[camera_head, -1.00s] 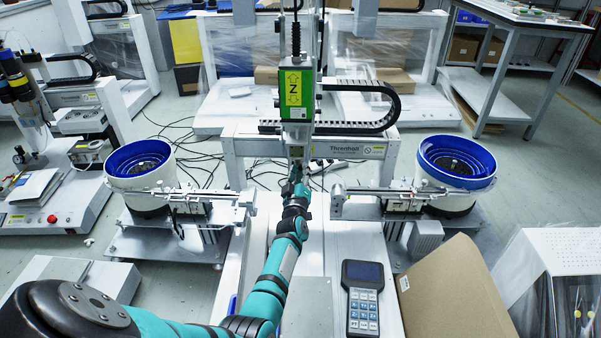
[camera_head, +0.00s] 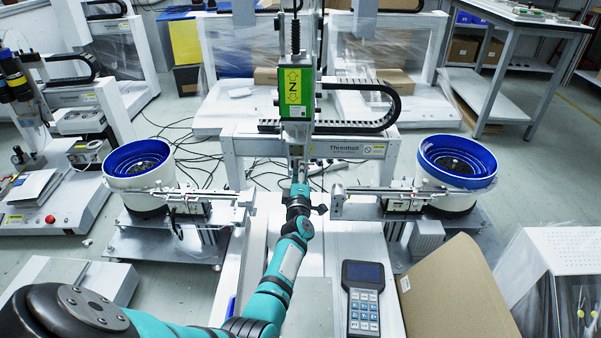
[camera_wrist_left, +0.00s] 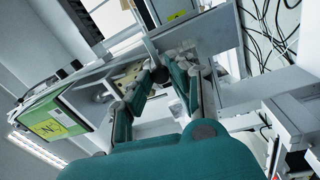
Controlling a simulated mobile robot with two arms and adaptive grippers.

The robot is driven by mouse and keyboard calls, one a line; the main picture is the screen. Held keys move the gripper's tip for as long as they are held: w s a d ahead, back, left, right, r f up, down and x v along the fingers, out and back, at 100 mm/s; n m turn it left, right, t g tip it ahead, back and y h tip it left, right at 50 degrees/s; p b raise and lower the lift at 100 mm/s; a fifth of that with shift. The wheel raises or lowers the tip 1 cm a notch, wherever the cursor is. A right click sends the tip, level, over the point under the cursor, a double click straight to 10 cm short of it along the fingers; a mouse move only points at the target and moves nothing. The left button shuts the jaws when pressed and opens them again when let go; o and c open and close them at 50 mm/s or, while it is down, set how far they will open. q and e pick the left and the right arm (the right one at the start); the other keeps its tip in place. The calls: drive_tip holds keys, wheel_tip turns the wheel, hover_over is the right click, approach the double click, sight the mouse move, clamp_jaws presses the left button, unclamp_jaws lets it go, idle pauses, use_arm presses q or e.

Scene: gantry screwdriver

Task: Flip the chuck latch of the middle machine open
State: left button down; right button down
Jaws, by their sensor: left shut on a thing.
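The middle machine (camera_head: 330,148) is a white gantry. Its vertical unit carries a green plate marked Z (camera_head: 296,93), and the chuck (camera_head: 297,151) hangs below it. In the left wrist view the green plate (camera_wrist_left: 48,122) is at the left. My left gripper (camera_head: 298,175) is directly below the chuck in the head view. In the left wrist view its fingertips (camera_wrist_left: 160,66) are close together and shut on a small part by the chuck, which looks like the latch. The fingers largely cover this part, and its angle cannot be told. My right gripper is not in view.
Blue-rimmed feeder bowls stand left (camera_head: 139,163) and right (camera_head: 456,163), with feed rails (camera_head: 385,191) reaching inward. A keypad (camera_head: 363,298) lies at the front beside a cardboard box (camera_head: 455,295). A black cable chain (camera_head: 385,105) hangs right of the vertical unit.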

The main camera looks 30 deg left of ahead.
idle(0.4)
use_arm(q)
drive_tip(key=c, duration=1.2)
unclamp_jaws()
drive_tip(key=shift+a+f, duration=0.1)
drive_tip(key=v, duration=0.7)
drive_tip(key=shift+s, duration=0.25)
